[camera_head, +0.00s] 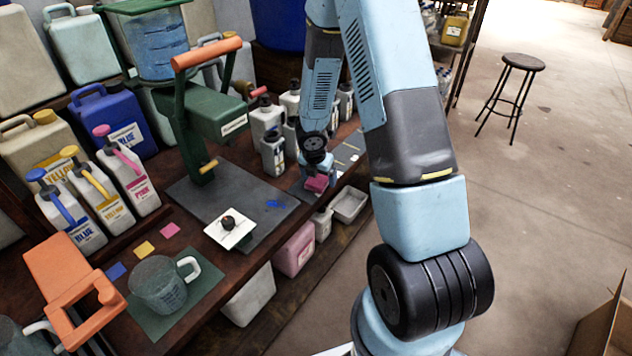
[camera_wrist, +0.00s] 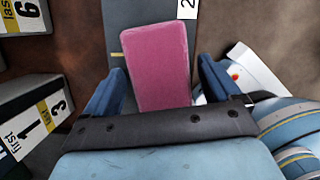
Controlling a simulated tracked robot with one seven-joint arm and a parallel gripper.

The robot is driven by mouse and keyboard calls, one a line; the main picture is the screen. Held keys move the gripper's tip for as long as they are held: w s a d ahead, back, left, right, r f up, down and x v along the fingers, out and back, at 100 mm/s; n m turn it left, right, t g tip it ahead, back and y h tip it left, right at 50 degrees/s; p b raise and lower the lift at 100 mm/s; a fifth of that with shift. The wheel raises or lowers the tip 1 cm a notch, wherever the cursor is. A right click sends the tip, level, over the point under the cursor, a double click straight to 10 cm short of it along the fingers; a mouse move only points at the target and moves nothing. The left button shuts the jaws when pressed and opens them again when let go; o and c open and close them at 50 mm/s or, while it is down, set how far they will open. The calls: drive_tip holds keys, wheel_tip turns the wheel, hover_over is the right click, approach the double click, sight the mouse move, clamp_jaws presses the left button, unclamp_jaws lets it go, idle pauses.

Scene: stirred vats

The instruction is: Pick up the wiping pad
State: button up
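The wiping pad is a pink block (camera_wrist: 158,55) in the middle of the wrist view, and it shows small in the head view (camera_head: 317,184) near the right end of the bench. My gripper (camera_wrist: 160,88) is open, with one blue finger on each side of the pad's near part. Small gaps show between the fingers and the pad. In the head view my gripper (camera_head: 313,171) is right above and around the pad, and the arm hides part of it. I cannot tell how high the fingers are over the bench.
Grey-white bottles (camera_head: 268,122) stand close to the left of my gripper. A green press (camera_head: 212,115), a white card with a dark knob (camera_head: 230,228) and a measuring jug (camera_head: 160,285) are further left. The floor right of the bench is clear around a stool (camera_head: 522,62).

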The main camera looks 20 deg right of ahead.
drive_tip(key=c, duration=0.9)
drive_tip(key=shift+r, duration=0.1)
